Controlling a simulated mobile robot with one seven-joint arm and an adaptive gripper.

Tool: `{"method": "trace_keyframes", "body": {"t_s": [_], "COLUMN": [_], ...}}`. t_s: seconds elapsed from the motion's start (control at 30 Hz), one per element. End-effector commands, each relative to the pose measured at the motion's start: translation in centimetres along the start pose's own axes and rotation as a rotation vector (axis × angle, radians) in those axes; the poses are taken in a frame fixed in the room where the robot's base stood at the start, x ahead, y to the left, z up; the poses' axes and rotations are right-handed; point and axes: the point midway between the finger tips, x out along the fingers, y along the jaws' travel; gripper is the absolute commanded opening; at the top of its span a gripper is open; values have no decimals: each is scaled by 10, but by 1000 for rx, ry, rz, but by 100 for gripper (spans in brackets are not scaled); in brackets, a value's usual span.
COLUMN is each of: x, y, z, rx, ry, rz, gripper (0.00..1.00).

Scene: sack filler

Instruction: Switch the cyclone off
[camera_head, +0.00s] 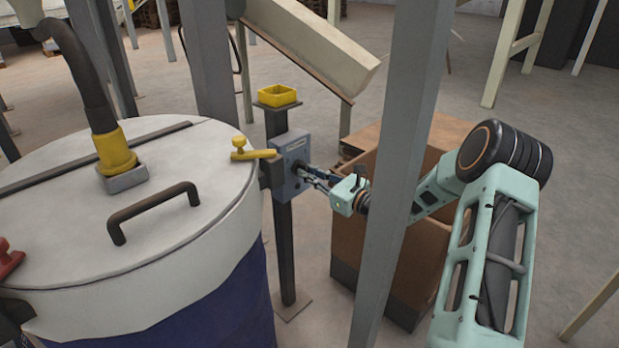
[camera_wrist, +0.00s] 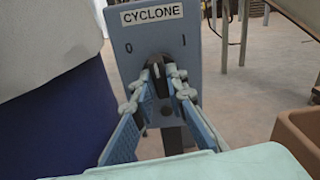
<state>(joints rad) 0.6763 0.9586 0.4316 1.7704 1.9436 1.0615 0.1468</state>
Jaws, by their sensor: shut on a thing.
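The blue-grey cyclone switch box (camera_head: 288,147) is on a dark post beside the drum. In the wrist view the box (camera_wrist: 202,55) carries a "CYCLONE" label, with 0 at the left and I at the right. Its black rotary knob (camera_wrist: 156,68) sits between and below these marks. The knob looks close to upright; its exact setting is hard to tell. My gripper (camera_wrist: 158,88) has a finger on each side of the knob and is shut on it. In the head view my gripper (camera_head: 303,171) reaches the box's front from the right, and the fingers hide the knob there.
A large lidded drum (camera_head: 215,165) with a black handle and a yellow-collared hose stands left. A yellow lever (camera_head: 255,154) is near its rim. A yellow tray (camera_head: 277,95) tops the post. A grey upright (camera_head: 398,160) stands before my arm, and a brown bin (camera_head: 345,225) is below it.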

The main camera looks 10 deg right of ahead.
Motion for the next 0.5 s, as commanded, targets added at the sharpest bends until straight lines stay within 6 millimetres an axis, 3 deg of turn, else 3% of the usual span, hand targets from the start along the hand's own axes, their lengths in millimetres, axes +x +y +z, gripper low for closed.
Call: {"method": "trace_keyframes", "body": {"t_s": [0.5], "x": [0], "y": [1], "z": [-3], "rx": [-433], "ry": [-1], "rz": [-1], "gripper": [0]}}
